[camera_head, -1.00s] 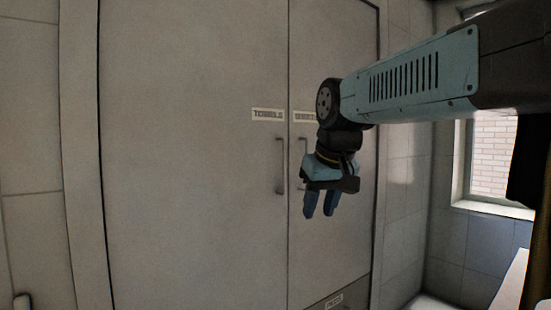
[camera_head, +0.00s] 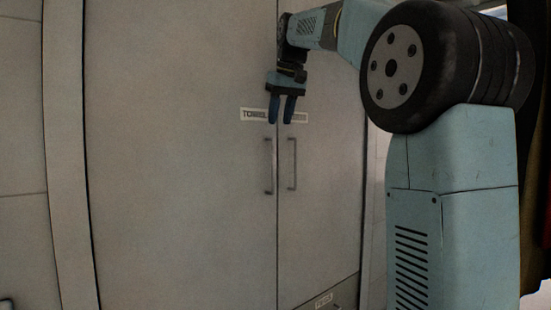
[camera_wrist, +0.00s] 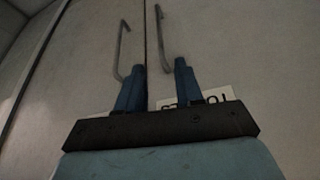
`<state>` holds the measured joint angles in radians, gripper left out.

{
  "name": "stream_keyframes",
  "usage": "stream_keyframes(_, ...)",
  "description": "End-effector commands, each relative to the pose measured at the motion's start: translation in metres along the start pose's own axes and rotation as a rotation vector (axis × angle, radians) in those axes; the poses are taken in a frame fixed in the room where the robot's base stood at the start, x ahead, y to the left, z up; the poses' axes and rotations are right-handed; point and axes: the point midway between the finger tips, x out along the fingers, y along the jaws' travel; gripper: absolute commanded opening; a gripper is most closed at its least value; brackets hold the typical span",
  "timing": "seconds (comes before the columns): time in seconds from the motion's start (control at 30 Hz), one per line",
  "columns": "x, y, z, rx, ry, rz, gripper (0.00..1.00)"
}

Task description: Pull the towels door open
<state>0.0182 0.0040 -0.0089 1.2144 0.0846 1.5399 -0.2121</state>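The towels door (camera_head: 180,150) is the large grey left door of a tall cupboard, shut flush beside its neighbour. Its vertical bar handle (camera_head: 268,165) is near the seam, below the towels label (camera_head: 254,115). My gripper (camera_head: 281,120) points down in front of the labels, its fingertips above the handles in the head view. The two blue fingers are apart with nothing between them. In the wrist view, my gripper (camera_wrist: 159,66) has the towels handle (camera_wrist: 162,38) ahead of its fingertips, and part of the label (camera_wrist: 205,102) shows behind the fingers.
The right door (camera_head: 320,200) is shut, with its own handle (camera_head: 292,164) close beside the towels handle. A labelled lower panel (camera_head: 328,297) lies below it. A tiled wall is at the left. My arm covers much of the right side.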

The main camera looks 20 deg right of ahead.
Motion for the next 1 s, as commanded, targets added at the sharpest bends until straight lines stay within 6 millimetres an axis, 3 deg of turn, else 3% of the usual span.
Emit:
stream_keyframes(0.6,0.101,0.000,0.001,0.001,-0.001,0.000,0.36)
stream_keyframes(0.8,0.123,0.000,0.001,0.001,-0.001,0.000,0.36)
stream_keyframes(1.0,0.130,0.001,0.001,0.001,0.001,0.001,0.36)
